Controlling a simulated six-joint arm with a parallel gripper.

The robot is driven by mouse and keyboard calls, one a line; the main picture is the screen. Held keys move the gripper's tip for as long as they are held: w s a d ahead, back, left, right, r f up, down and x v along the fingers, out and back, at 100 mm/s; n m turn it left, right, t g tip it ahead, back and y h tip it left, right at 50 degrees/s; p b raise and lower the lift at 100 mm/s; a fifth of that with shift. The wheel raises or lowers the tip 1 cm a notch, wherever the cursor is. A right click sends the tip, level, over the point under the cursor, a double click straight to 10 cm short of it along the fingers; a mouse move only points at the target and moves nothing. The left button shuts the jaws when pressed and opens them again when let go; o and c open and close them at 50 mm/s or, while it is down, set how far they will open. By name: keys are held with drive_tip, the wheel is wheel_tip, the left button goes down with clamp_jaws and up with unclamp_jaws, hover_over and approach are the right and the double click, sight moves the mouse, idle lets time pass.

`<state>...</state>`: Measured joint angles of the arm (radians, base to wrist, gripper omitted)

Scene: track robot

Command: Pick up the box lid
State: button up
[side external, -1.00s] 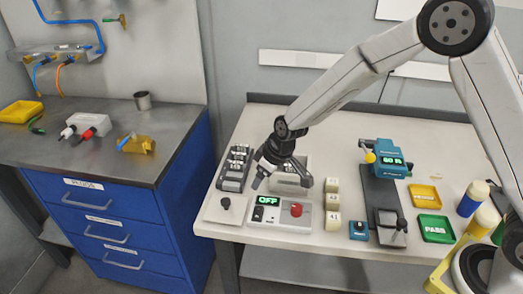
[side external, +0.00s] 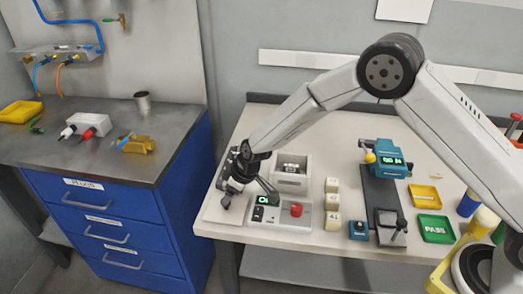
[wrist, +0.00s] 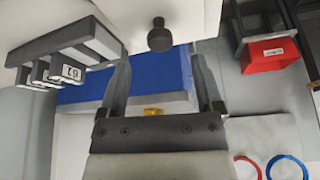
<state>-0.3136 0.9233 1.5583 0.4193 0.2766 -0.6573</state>
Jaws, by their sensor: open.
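The box lid (side external: 214,214) is a flat pale plate with a dark round knob, lying at the table's front left corner in the side view. Its knob (wrist: 159,35) shows in the wrist view, centred between and just beyond my fingertips. My gripper (side external: 248,196) is open and empty, low over the lid and the control box beside it. Its fingers (wrist: 160,65) are spread wide in the wrist view. The open white box (side external: 291,182) stands behind the control box. In the side view my gripper partly covers the lid and knob.
The control box (side external: 282,222) with a red button is right of the lid. A dark rack (wrist: 68,60) of labelled blocks lies close by in the wrist view. Several cream blocks (side external: 332,205) line up farther right. The table's front edge is near.

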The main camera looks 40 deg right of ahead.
drive_tip(key=shift+w+a+f, duration=0.1)
drive_tip(key=shift+f, duration=0.15)
drive_tip(key=shift+x, duration=2.6)
clamp_jaws()
